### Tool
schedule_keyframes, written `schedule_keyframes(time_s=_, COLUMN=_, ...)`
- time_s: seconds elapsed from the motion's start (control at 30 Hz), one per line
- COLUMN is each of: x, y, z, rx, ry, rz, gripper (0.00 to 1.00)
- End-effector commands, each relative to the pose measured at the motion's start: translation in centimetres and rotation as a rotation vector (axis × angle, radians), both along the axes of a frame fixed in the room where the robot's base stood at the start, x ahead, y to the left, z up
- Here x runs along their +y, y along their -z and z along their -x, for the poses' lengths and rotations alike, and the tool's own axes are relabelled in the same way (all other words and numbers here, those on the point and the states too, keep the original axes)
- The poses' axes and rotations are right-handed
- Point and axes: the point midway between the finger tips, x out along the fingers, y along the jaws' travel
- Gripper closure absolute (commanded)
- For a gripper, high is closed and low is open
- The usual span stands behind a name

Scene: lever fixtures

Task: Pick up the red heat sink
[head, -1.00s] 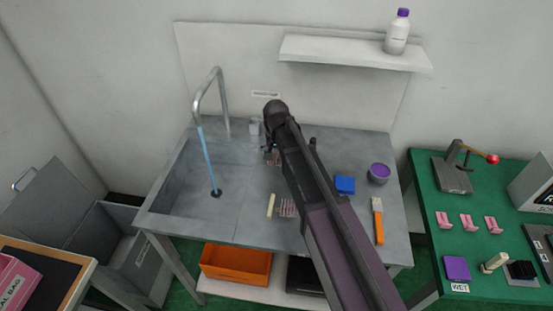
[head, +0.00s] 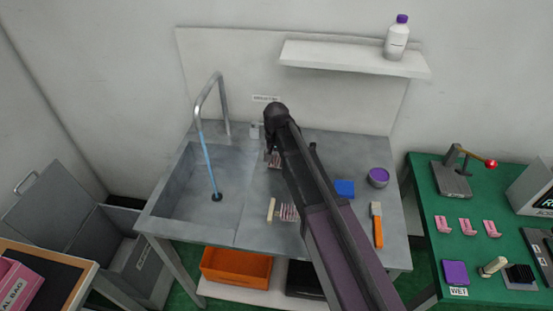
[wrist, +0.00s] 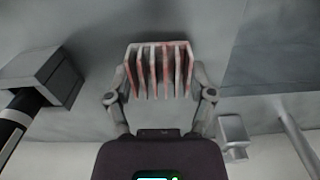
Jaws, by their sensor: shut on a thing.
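The red heat sink (wrist: 160,70), a block of thin red and pale fins, sits between the two fingers of my gripper (wrist: 160,88) in the wrist view. The fingers are shut on its sides. In the head view, it shows in part (head: 274,160) beside the end of my arm, over the back of the grey counter. My arm hides most of the gripper there. I cannot tell whether the heat sink touches the counter. A second finned, reddish piece (head: 289,212) lies nearer the front of the counter.
The sink basin (head: 188,205) with running tap (head: 208,105) is left. A cream block (head: 271,209), blue block (head: 344,189), purple-topped pot (head: 378,177) and orange-handled brush (head: 378,228) lie on the counter. A shelf (head: 350,58) with a bottle (head: 397,38) hangs above.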

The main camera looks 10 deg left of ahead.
Motion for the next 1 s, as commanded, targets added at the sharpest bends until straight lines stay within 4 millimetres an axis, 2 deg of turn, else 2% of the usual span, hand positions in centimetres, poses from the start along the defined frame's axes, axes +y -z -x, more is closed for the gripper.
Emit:
schedule_keyframes(time_s=0.3, x=0.0, y=-3.2, z=0.1, rx=0.000, ry=0.000, rz=0.000, gripper=0.77)
schedule_keyframes(time_s=0.4, x=-0.2, y=-2.9, z=3.2, rx=0.000, ry=-0.001, rz=0.000, gripper=0.77)
schedule_keyframes(time_s=0.7, x=-0.1, y=-3.5, z=10.1, rx=0.000, ry=-0.001, rz=0.000, gripper=0.77)
schedule_keyframes(time_s=1.0, x=0.0, y=-3.9, z=14.6, rx=0.000, ry=-0.001, rz=0.000, gripper=0.77)
